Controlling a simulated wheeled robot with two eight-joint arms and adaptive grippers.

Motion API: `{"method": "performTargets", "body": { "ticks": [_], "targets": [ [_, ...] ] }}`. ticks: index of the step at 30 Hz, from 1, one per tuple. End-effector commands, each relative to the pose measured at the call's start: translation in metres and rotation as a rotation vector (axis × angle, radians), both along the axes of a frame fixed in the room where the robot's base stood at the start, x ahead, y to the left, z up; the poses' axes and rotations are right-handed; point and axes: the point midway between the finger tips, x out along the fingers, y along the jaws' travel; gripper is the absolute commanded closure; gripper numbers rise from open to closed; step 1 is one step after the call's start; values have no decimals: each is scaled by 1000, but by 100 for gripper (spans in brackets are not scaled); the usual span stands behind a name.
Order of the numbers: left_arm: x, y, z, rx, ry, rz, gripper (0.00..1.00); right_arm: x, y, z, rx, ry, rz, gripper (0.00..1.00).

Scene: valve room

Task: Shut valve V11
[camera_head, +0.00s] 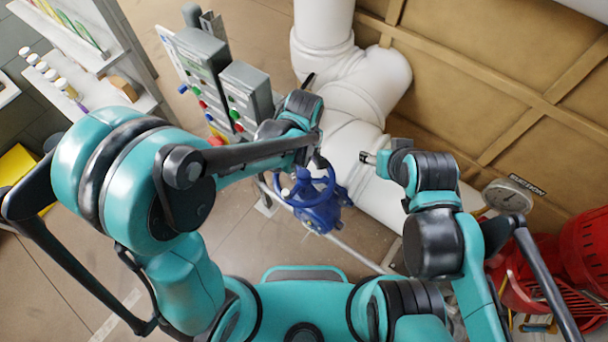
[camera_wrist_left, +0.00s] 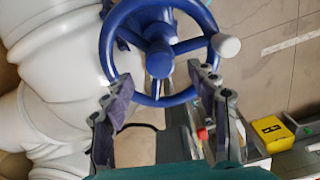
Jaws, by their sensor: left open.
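A blue valve with a round spoked handwheel (camera_head: 308,187) stands beside the thick white pipe; no V11 label is readable. The wheel (camera_wrist_left: 160,48) fills the top of the left wrist view, with a pale knob (camera_wrist_left: 226,45) on its rim. My left gripper (camera_head: 318,150) is at the wheel's far side in the head view, partly hidden by its own arm. In the left wrist view its two fingers (camera_wrist_left: 155,88) are spread wide, with nothing held, near the wheel's lower rim. I cannot tell whether they touch it. My right gripper (camera_head: 368,158) is by the pipe, its fingers unclear.
White pipes (camera_head: 355,95) run behind the valve. Grey control boxes (camera_head: 245,95) with coloured buttons stand at its upper left. A pressure gauge (camera_head: 508,197) and red machinery (camera_head: 585,250) are at right. A shelf (camera_head: 80,70) is at upper left.

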Motion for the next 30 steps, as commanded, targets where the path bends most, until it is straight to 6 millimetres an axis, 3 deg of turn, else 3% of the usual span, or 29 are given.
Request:
{"method": "performTargets", "body": {
  "ticks": [19,29,30],
  "targets": [
    [0,0,-59,0,0,-1,41,0,0,-56,0,0,0,41],
    [0,0,-63,-1,-1,-1,41,0,0,-59,0,0,0,41],
    [0,0,-62,-1,-1,-1,50,0,0,-59,0,0,0,41]
  ]
}}
